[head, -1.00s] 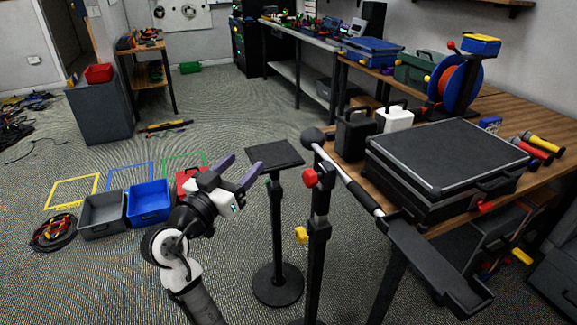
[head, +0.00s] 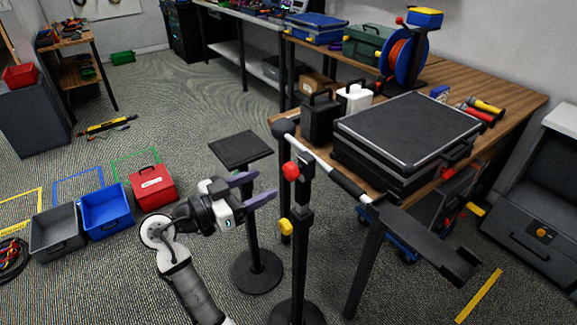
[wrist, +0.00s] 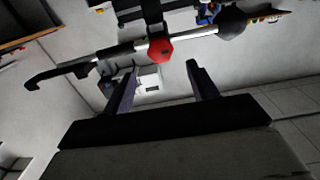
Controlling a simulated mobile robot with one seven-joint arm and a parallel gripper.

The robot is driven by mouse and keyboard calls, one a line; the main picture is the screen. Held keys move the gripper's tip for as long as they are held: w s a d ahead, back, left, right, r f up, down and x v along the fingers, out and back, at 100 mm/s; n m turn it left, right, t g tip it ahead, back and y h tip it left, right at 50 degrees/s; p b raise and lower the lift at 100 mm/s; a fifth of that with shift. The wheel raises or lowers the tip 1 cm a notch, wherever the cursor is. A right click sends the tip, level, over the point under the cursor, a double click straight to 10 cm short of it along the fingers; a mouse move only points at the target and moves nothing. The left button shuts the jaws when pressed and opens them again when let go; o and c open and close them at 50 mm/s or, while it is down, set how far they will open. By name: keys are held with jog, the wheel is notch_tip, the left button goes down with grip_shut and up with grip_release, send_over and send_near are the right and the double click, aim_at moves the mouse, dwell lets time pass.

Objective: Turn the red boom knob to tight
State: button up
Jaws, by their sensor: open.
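The red boom knob (head: 291,171) sits near the top of a black stand (head: 301,225), where the boom arm (head: 345,183) crosses it. In the wrist view the red knob (wrist: 160,50) shows beyond my fingertips, a little above the gap between them. My gripper (head: 256,187) is open and empty, to the left of the knob and slightly lower, with its purple fingers pointing right toward the stand. The fingers do not touch the knob. A yellow knob (head: 286,226) is lower on the same stand.
A small black platform (head: 240,149) on a post stands just behind my gripper. A black case (head: 408,130) lies on the wooden table (head: 530,103) at right. Grey (head: 57,233), blue (head: 106,208) and red (head: 152,187) boxes stand on the floor at left.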

aim_at(286, 173)
jog(key=p+x, duration=0.2)
jog(key=x, duration=0.7)
jog(key=c, duration=1)
jog(key=shift+o, duration=0.2)
